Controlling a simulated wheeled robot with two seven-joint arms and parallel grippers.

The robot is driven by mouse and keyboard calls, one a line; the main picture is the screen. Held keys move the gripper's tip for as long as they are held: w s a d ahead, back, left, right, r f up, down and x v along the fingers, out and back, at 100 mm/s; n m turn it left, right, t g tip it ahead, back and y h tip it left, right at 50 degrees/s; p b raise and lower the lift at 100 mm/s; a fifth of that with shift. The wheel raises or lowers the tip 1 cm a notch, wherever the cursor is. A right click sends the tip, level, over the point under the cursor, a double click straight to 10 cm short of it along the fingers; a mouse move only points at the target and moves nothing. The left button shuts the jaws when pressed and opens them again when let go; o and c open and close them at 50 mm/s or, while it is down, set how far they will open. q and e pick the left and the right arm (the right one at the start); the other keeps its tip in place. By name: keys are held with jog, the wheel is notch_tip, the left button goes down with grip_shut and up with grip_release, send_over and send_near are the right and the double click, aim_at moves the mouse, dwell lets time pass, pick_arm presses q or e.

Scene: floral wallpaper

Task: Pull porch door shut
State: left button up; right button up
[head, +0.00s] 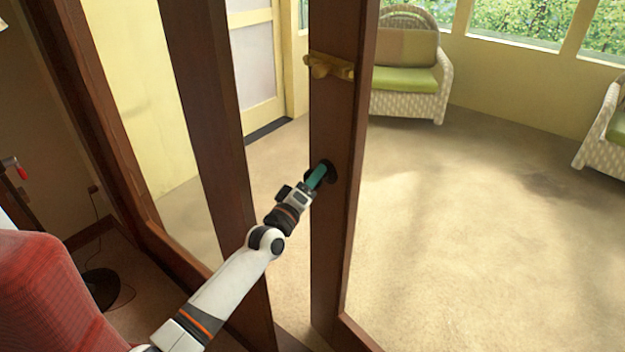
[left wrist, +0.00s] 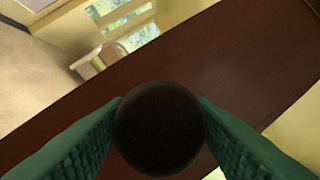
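The porch door (head: 332,235) is dark brown wood with a glazed opening. It stands ajar, with a gap between its stile and the dark post (head: 207,90) to the left. A round dark knob (head: 331,170) sits on the stile. My left gripper (head: 319,176) is at the knob. In the left wrist view the knob (left wrist: 160,128) fills the space between my green fingers, which appear to touch both sides, in front of the brown door stile (left wrist: 215,65). My right gripper is not in view.
A yellow latch piece (head: 328,67) is on the stile above the knob. A red chair (head: 50,290) stands close at lower left. Beyond the door, wicker chairs (head: 405,103) stand on the porch; its floor (head: 460,230) is mostly clear.

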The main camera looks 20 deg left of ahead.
pick_arm(q)
jog(key=c, duration=0.6)
jog(key=shift+r+n+y+p, duration=0.2)
jog(key=shift+n+y+p, duration=0.1)
jog(key=shift+n+p, duration=0.5)
jog(key=n+g+p, duration=0.1)
jog(key=n+p, duration=0.2)
jog(key=p, duration=0.1)
jog(key=n+g+y+p, duration=0.1)
jog(key=n+p, duration=0.2)
jog(key=p, duration=0.1)
jog(key=shift+f+n+g+p, duration=0.15)
jog(key=shift+n+g+p, duration=0.55)
jog(key=shift+n+p, duration=0.5)
